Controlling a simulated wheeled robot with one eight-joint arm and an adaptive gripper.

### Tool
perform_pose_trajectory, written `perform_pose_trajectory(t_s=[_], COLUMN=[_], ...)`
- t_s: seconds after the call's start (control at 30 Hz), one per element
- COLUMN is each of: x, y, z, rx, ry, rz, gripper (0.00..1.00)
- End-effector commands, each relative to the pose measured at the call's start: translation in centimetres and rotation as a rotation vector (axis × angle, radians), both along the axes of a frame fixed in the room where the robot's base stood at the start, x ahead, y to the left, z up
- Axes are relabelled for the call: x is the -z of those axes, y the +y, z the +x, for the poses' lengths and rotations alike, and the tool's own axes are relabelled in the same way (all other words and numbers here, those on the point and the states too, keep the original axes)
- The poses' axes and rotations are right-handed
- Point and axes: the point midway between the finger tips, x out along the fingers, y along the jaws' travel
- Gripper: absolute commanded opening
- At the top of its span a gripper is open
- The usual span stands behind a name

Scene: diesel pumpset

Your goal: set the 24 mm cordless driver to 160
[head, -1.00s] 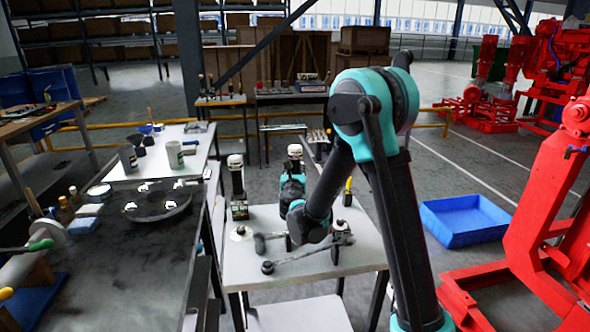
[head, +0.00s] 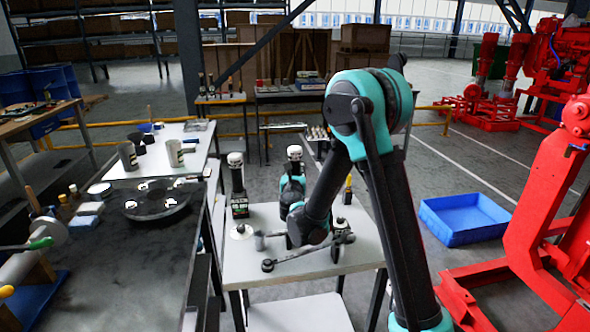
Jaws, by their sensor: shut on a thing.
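Two dark cordless drivers with white tops stand upright on the small grey table. The left driver (head: 238,186) stands free, with a small lit panel low on its body. The right driver (head: 294,154) stands behind my bent wrist, and its lower part is mostly hidden. My gripper (head: 292,180) is at the right driver's body and shut on it; the fingertips are hard to make out. I cannot read any size mark or setting, so I cannot tell which driver is the 24 mm one.
Long dark wrenches (head: 305,256) lie on the front of the grey table (head: 240,272). A dark workbench (head: 150,245) with a round fixture (head: 157,202) is at left. A blue bin (head: 465,222) lies on the floor at right, near red pump frames (head: 535,215).

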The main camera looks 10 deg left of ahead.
Motion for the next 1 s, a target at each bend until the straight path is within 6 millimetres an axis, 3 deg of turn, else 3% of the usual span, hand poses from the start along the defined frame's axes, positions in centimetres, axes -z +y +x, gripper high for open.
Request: perform_pose_trajectory(t_s=[0.4, 0.43, 0.6, 1.0], x=[0.72, 0.71, 0.70, 0.72], y=[0.00, 0.00, -0.01, 0.00], z=[0.00, 0.00, 0.00, -0.61], rx=[0.000, 0.000, 0.000, 0.000], ry=[0.000, 0.000, 0.000, 0.000], rz=[-0.001, -0.001, 0.000, 0.000], gripper=[0.00, 0.35, 0.56, 0.57])
